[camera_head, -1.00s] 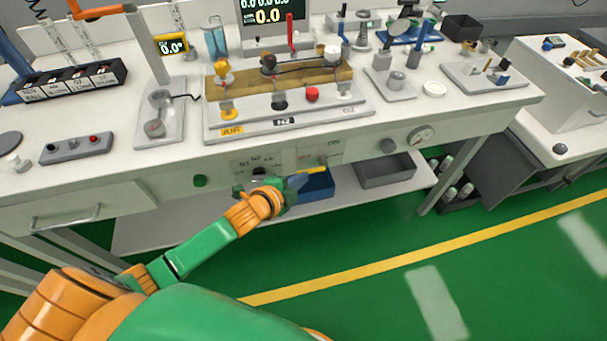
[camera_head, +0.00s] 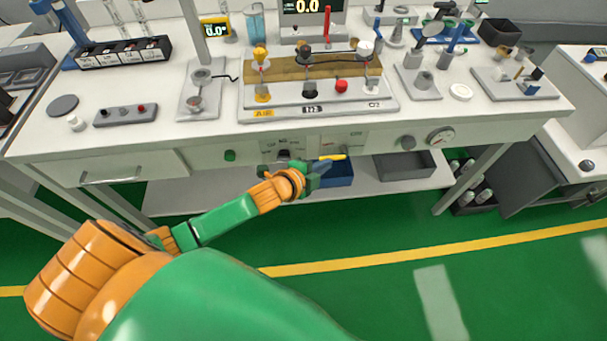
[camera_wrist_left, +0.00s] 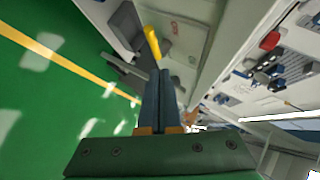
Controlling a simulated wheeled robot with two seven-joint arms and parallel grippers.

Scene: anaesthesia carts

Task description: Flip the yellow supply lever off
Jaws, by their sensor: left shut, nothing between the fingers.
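The yellow supply lever (camera_head: 333,157) sticks out from the front panel under the bench top and lies about level in the head view. It also shows in the left wrist view (camera_wrist_left: 152,42), just beyond my fingertips. My left gripper (camera_head: 319,167) is at the lever's left end, in front of the panel. Its dark blue fingers are closed together and empty, as the left wrist view (camera_wrist_left: 160,75) shows. I cannot tell whether the fingertips touch the lever. My right gripper is in neither view.
A blue bin (camera_head: 338,177) and a grey bin (camera_head: 405,166) stand on the shelf below. The green floor in front is clear.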

